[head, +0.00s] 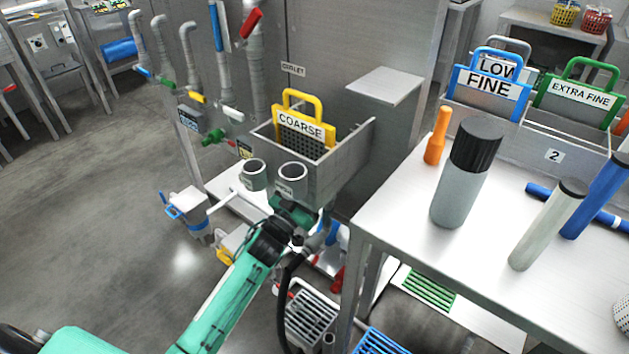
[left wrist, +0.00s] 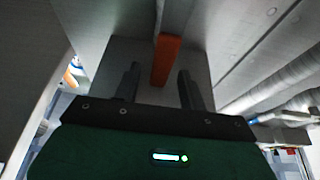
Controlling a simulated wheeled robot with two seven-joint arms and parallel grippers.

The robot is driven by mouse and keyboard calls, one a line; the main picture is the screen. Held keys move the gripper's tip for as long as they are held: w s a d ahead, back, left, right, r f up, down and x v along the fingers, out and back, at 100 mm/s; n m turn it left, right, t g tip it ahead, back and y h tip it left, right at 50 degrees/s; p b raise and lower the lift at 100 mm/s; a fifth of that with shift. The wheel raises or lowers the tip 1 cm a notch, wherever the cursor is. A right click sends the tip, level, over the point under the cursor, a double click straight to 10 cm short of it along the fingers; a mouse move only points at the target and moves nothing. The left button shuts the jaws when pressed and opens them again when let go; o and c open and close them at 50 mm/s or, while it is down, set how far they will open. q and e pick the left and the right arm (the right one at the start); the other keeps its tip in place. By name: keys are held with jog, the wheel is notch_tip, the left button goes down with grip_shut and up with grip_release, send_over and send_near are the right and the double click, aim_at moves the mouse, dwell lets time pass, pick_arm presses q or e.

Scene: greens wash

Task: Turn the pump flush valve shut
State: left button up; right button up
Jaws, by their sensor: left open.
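My left arm (head: 235,290) reaches in from the lower left, and its wrist is under the steel tank (head: 345,170) that holds the yellow-handled COARSE screen (head: 305,125). The fingertips are hard to make out in the head view. In the left wrist view my left gripper (left wrist: 158,70) is open, with its two dark fingers apart and nothing held. An orange bar (left wrist: 167,58) lies beyond and between the fingers, apart from them as far as I can see. It looks like a lever, but I cannot tell whether it is the pump flush valve's handle. My right gripper is not in view.
Two grey cups (head: 291,178) stand close above my left wrist. A steel table (head: 390,225) with bottles is on the right. Pipes with coloured handles (head: 250,22) line the back left. Open floor (head: 90,200) lies to the left.

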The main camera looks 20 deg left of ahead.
pick_arm(q)
jog(key=shift+w+d+r, duration=0.1)
jog(key=shift+w+r, duration=0.05)
jog(key=shift+w, duration=0.15)
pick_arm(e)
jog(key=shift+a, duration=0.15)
pick_arm(q)
jog(key=shift+c, duration=0.4)
grip_shut()
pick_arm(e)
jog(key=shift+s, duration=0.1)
